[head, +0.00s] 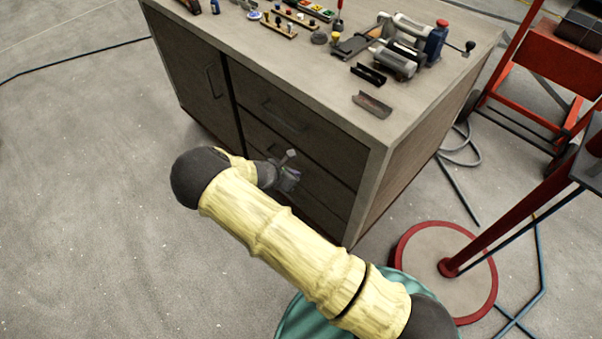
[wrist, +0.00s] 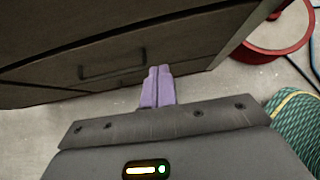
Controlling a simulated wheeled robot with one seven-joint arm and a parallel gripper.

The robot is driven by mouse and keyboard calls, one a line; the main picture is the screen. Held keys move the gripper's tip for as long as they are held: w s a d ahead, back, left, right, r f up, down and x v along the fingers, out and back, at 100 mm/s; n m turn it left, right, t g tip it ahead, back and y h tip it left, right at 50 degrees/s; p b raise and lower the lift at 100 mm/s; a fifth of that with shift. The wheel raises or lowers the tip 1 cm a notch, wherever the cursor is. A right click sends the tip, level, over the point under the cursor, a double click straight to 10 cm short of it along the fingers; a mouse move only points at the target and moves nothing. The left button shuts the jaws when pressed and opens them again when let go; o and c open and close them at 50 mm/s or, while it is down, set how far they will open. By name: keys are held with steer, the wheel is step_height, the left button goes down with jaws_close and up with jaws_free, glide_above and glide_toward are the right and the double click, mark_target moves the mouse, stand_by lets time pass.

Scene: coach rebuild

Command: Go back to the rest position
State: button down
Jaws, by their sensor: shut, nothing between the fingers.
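My gripper (head: 289,170) is in front of the drawers of a grey wooden cabinet (head: 378,195), below the level of its top, in the head view. In the wrist view, the two purple fingers of my gripper (wrist: 157,72) lie side by side, shut with nothing between them. The fingers point toward the cabinet front (wrist: 110,50), near a drawer handle (wrist: 112,70). I cannot tell the exact gap between the fingertips and the cabinet. My arm, in a yellowish cover, reaches up and left from the bottom right of the head view.
The cabinet top holds a grey clamp-like device (head: 397,62), two dark channel pieces and several small parts. A red-rimmed round base (head: 415,240) with a red post stands at right. A red cart (head: 556,62) and cables lie beyond. The floor at left is mostly clear.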

steer(key=shift+v, duration=1.55)
steer(key=shift+a+f, duration=0.1)
steer(key=shift+f, duration=0.05)
steer(key=s+d+r+m+g+y+p, duration=0.1)
steer(key=s+d+r+m+g+p, duration=0.2)
steer(key=d+r+m, duration=0.55)
steer(key=s+d+r+m+g+y+p, duration=0.2)
steer(key=s+d+r+m, duration=0.1)
steer(key=d+r+m, duration=0.55)
steer(key=s+d+r+m+y+p, duration=0.1)
steer(key=s+d+r+m+p, duration=0.1)
steer(key=s+r+m, duration=0.3)
steer(key=s+d+r+m+y+p, duration=0.1)
steer(key=s+d+r+m, duration=0.3)
steer(key=r, duration=0.9)
steer(key=s+m+p, duration=0.1)
steer(key=s+m, duration=0.1)
steer(key=s, duration=0.1)
steer(key=shift+s+d+t+y, duration=0.2)
steer(key=shift+d+t+y, duration=0.05)
steer(key=shift+t+y, duration=0.15)
